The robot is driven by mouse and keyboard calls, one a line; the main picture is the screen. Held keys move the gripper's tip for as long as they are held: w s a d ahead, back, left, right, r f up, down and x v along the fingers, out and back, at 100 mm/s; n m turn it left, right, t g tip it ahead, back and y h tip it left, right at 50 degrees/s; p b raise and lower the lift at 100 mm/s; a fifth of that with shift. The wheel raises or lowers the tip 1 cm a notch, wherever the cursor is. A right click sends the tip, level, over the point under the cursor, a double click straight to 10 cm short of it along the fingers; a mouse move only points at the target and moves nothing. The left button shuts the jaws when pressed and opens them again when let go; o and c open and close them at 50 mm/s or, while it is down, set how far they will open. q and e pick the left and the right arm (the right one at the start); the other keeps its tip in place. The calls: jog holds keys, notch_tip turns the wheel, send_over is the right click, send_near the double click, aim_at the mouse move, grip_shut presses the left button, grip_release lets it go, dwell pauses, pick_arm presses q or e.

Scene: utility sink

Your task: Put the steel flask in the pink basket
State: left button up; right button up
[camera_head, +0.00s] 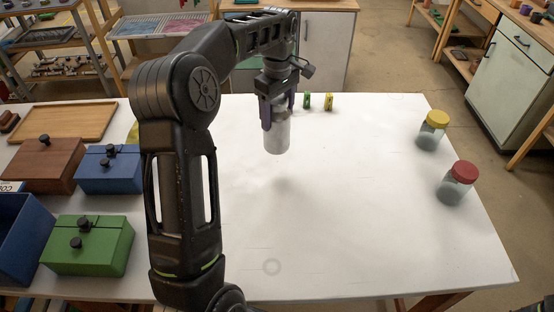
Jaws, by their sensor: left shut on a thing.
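The steel flask (277,138) is a silvery-white cylinder in the head view. It hangs upright, apparently a little above the white table. My left gripper (278,115) comes down on it from above and is shut around its upper part, which the fingers partly hide. My right gripper is not in view. I see no pink basket that I can make out; my left arm covers part of the table's left side.
Jars with yellow (437,118) and red (465,172) lids stand at the right. Small green (307,101) and yellow (329,102) items stand at the back. Brown (44,164), blue (110,168) and green (88,245) boxes fill the left. The table's middle (330,210) is clear.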

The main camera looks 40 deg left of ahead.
aim_at(277, 142)
pick_arm(q)
jog(key=shift+s+d+r, duration=0.15)
jog(key=shift+s+r, duration=0.05)
jog(key=shift+w+f, duration=0.1)
jog(key=shift+f, duration=2.45)
jog(key=shift+f, duration=0.2)
notch_tip(277, 142, down, 5)
jog(key=shift+r+b, duration=0.15)
jog(key=shift+b, duration=0.65)
jog(key=o, duration=1.9)
